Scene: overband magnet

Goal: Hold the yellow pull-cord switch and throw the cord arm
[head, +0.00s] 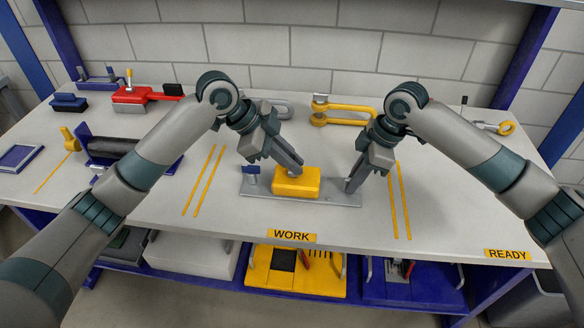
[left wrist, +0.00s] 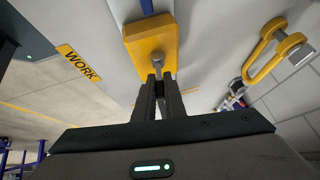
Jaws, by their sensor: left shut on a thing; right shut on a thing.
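The yellow pull-cord switch (head: 296,181) is a yellow box on a grey base plate (head: 262,192), near the front middle of the table. My left gripper (head: 297,166) reaches down to the top of the box. In the left wrist view, its fingers (left wrist: 158,85) are shut on a grey peg (left wrist: 157,63) that stands out from the yellow box (left wrist: 150,42); I take it for the cord arm. My right gripper (head: 350,184) is shut at the right end of the base plate; its fingers hide what they hold. A small blue flag (head: 251,169) stands at the plate's left end.
Yellow line pairs flank the plate left (head: 203,180) and right (head: 399,200). A yellow shackle (head: 340,108) lies behind, between my arms. A red device (head: 133,95) and a dark roller (head: 113,146) sit at the left. The table's front right is clear.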

